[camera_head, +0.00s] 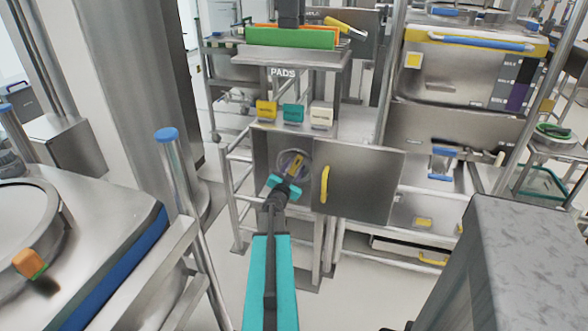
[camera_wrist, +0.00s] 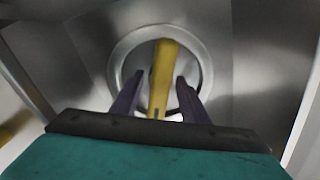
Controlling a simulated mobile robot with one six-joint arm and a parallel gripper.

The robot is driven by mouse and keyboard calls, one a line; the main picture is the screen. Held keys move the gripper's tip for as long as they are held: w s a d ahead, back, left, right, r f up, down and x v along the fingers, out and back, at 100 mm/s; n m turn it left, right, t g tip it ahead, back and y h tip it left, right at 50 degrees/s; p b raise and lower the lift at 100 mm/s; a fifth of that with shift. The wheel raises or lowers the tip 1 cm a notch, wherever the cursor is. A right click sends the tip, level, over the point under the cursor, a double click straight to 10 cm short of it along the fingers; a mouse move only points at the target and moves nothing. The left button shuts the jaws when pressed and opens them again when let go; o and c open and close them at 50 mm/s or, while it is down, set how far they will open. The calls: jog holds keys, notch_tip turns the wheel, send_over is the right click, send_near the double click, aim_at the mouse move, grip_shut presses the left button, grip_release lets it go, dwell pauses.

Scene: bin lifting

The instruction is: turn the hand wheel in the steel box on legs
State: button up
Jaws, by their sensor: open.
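The steel box on legs (camera_head: 265,150) stands ahead, its door (camera_head: 362,185) with a yellow handle swung open to the right. Inside it is the round hand wheel (camera_head: 283,160), with a yellow bar across it. In the wrist view the wheel's ring (camera_wrist: 121,65) and the yellow bar (camera_wrist: 163,75) show in front of the box's back wall. My gripper (camera_wrist: 158,92) is open, with one dark finger on each side of the bar's lower part. I cannot tell whether the fingers touch the bar. My gripper and arm hide the wheel's lower part in both views.
Yellow, teal and white labelled blocks (camera_head: 293,113) stand on the box's top. A shelf with orange and green pads (camera_head: 290,38) is above. A steel vessel (camera_head: 75,215) is at the left, a grey block (camera_head: 530,265) at the lower right. Open floor lies left of the legs.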

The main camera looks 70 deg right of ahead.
grip_shut()
jog(key=shift+r+n+p, duration=0.1)
jog(key=shift+n+p, duration=0.2)
jog(key=shift+p, duration=0.35)
jog(key=shift+n+p, duration=1)
jog(key=shift+p, duration=0.25)
jog(key=shift+n+p, duration=1.05)
jog(key=shift+n, duration=0.05)
grip_release()
